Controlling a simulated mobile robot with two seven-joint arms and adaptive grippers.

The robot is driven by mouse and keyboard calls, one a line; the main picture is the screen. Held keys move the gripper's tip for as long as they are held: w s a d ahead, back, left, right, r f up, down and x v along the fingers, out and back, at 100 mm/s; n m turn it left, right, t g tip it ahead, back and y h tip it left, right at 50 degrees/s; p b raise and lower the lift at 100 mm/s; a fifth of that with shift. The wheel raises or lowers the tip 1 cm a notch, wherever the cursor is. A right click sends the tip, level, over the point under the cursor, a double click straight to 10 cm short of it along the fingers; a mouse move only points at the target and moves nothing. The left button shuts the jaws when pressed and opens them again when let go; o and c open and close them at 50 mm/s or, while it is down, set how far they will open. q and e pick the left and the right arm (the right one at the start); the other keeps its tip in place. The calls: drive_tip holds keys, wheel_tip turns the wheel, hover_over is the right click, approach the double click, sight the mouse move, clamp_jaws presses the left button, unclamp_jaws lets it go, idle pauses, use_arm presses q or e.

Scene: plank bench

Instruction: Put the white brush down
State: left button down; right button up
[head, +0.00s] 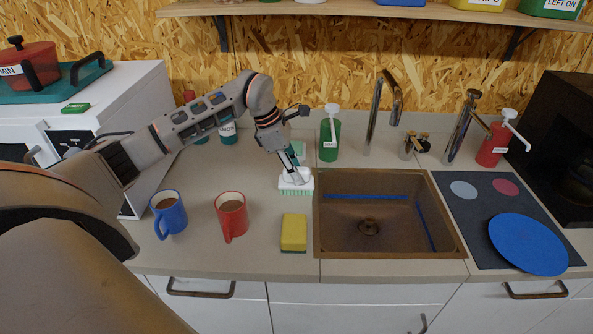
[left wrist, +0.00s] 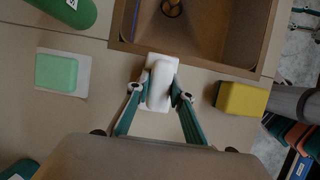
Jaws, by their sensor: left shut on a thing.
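The white brush (head: 296,186) has green bristles pointing down and is at the left edge of the sink, over the counter. My left gripper (head: 296,174) is shut on it from above. In the left wrist view the white brush (left wrist: 160,84) lies between the two fingertips of my left gripper (left wrist: 163,91). A white flat patch shows around or under the brush there; I cannot tell what it is. The bristles are at or just above the counter; I cannot tell if they touch. My right gripper is not in view.
The brown sink (head: 340,240) is just right of the brush. A yellow sponge (head: 294,232) lies in front, a green block (left wrist: 57,72) on a white pad behind. A green dispenser (head: 330,138), red mug (head: 232,214) and blue mug (head: 169,213) stand nearby. Counter between brush and red mug is clear.

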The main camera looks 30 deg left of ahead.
use_arm(q)
drive_tip(key=c, duration=1.8)
unclamp_jaws()
drive_tip(key=shift+f, duration=0.1)
drive_tip(key=b+v, duration=0.1)
drive_tip(key=v, duration=1.1)
drive_tip(key=shift+s, duration=0.1)
